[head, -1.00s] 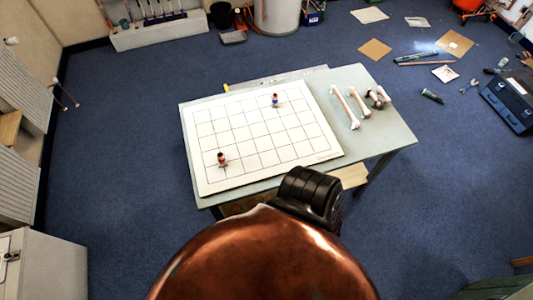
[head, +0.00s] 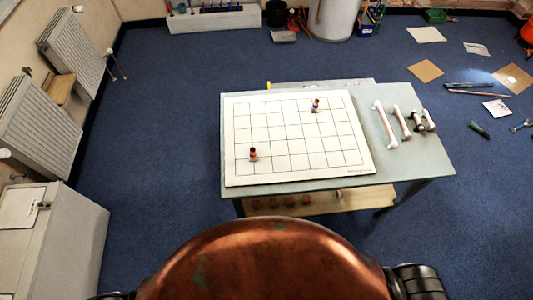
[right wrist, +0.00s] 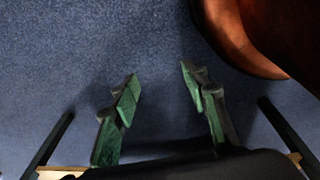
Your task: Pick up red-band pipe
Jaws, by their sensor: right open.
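Several pale pipe pieces lie at the right end of the table: a long pipe (head: 385,126), a second pipe (head: 402,123) and shorter dark-ended fittings (head: 423,120). A small upright piece with a reddish-orange body and dark top (head: 253,154) stands at the lower left of the white grid board. Another with a blue-purple part (head: 316,106) stands at its upper right. I cannot make out which piece carries a red band. My right gripper (right wrist: 160,75) is open and empty over blue floor in the right wrist view, away from the pieces. My left gripper is out of view.
The white grid board (head: 330,172) covers most of the grey-green table (head: 432,168), with a wooden shelf (head: 350,202) below. Radiators (head: 35,125) and a pale cabinet (head: 85,240) line the left. Blue floor is clear around the table; boards and tools lie at upper right.

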